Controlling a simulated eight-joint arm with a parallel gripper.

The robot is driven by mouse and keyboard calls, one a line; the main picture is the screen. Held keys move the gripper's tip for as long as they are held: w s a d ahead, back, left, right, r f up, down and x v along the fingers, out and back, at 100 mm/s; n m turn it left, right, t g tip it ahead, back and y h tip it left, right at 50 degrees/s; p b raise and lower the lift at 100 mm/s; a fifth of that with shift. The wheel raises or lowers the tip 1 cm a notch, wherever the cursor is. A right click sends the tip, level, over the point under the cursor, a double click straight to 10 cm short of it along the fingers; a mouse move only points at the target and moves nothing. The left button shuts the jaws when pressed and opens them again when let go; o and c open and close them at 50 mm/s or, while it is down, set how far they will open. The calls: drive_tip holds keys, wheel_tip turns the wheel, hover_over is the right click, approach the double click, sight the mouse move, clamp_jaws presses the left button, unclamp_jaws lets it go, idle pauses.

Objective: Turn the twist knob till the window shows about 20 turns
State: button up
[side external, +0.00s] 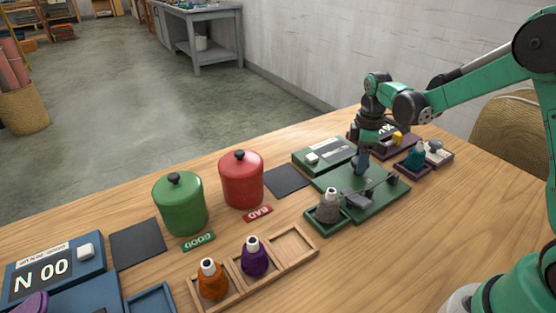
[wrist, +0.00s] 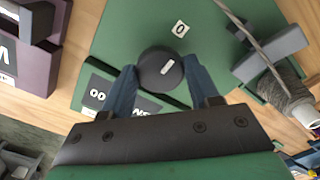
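The black twist knob (wrist: 167,69) has a white mark on top, seen in the wrist view on the green board (wrist: 115,45).
A grey skein (side external: 328,206) stands in a green tray beside the board. Red (side external: 241,180) and green (side external: 180,204) lidded pots stand left of it. Orange (side external: 211,281) and purple (side external: 254,258) skeins sit in a wooden tray (side external: 293,243).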

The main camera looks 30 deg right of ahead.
drive_tip(key=shift+c, duration=1.3)
drive_tip(key=shift+m, duration=0.3)
drive_tip(key=m, duration=0.4)
drive_tip(key=shift+m, duration=0.3)
drive_tip(key=m, duration=0.4)
drive_tip(key=shift+m, duration=0.3)
drive_tip(key=m, duration=0.5)
drive_tip(key=shift+m, duration=2.4)
